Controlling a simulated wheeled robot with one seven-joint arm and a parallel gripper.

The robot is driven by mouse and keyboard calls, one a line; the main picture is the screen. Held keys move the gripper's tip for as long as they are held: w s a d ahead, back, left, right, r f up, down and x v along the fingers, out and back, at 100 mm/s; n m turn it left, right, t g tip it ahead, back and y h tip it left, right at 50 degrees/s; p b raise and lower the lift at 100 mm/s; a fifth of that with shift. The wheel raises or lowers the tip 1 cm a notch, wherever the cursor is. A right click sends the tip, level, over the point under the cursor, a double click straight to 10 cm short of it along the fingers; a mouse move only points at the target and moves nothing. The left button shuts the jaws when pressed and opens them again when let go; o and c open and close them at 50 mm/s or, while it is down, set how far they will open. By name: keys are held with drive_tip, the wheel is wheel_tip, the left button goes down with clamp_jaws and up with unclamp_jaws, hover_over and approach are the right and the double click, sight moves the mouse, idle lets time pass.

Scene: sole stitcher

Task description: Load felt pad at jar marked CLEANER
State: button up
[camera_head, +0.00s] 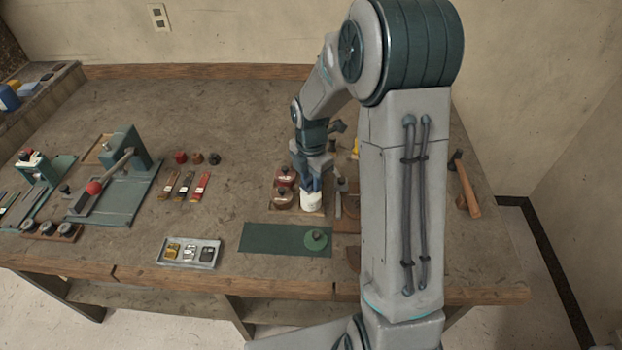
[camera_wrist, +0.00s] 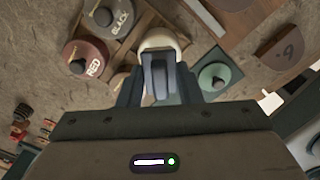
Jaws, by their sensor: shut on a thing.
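I can read no CLEANER marking. Whether the pad touches anything below is unclear.
The green mat (camera_head: 270,238) lies in front of my gripper, with a tray of small metal parts (camera_head: 189,252) to its left. A press with a red knob (camera_head: 94,187) stands further left. A hammer (camera_head: 465,185) lies at the right. The back of the bench is clear.

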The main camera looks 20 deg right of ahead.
sight(311, 178)
drive_tip(key=shift+r+p, duration=1.5)
drive_tip(key=shift+r, duration=0.8)
drive_tip(key=shift+f, duration=0.1)
